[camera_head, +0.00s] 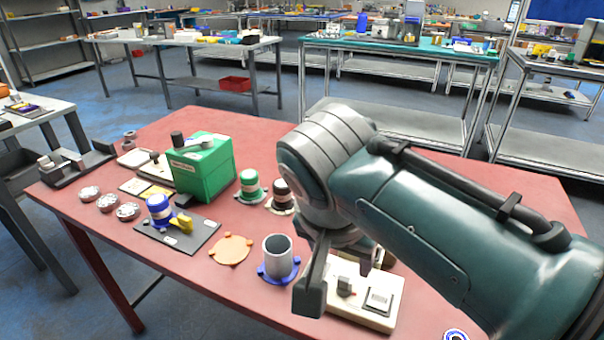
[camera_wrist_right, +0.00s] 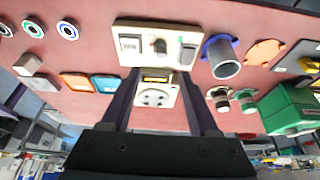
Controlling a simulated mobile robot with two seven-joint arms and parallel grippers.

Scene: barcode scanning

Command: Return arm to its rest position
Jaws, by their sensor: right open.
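My right arm reaches in from the right of the head view, a thick teal and grey arm over the red table (camera_head: 190,262). My right gripper (camera_head: 342,278) hangs above a cream switch panel (camera_head: 388,318), which it partly hides. In the right wrist view my right gripper (camera_wrist_right: 158,80) has its two dark fingers spread, with nothing held between them. The cream panel (camera_wrist_right: 145,38) and a socket plate with a yellow label (camera_wrist_right: 155,98) lie beyond the fingers. I cannot tell how high the fingers are above the table. My left gripper is out of view.
A grey cup on a blue flange (camera_head: 277,255) stands just left of the gripper. A green box (camera_head: 205,170), a green knob (camera_head: 250,187) and an orange disc (camera_head: 231,249) are farther left. Other benches stand behind. The table's front left strip is bare.

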